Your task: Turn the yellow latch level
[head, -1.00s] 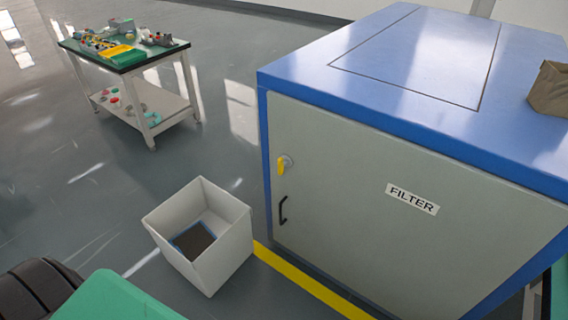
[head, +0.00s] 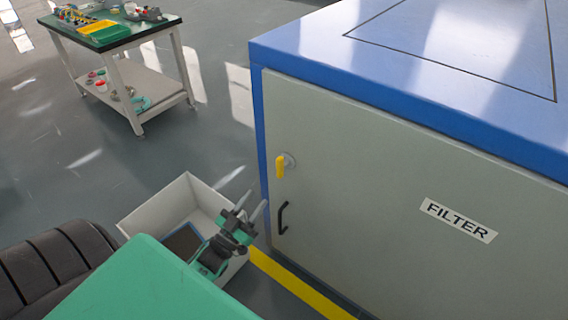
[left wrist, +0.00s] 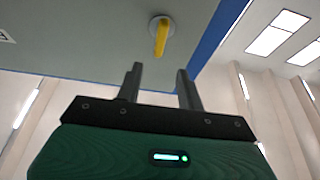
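The yellow latch (head: 280,167) is on the upper left of the grey cabinet door (head: 370,210), hanging upright on a round pale mount. It also shows in the left wrist view (left wrist: 161,40), beyond the fingers and a little above their tips. A black handle (head: 282,218) is below it on the door. My left gripper (head: 252,203) is in front of the door, to the lower left of the latch and apart from it. Its two fingers are spread with nothing between them, as the left wrist view (left wrist: 161,76) shows. My right gripper is not in view.
The blue cabinet top (head: 310,45) overhangs the door, which carries a FILTER label (head: 458,220). A white open bin (head: 165,204) stands on the floor behind my left gripper. A green-topped cart (head: 115,37) is at the back left.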

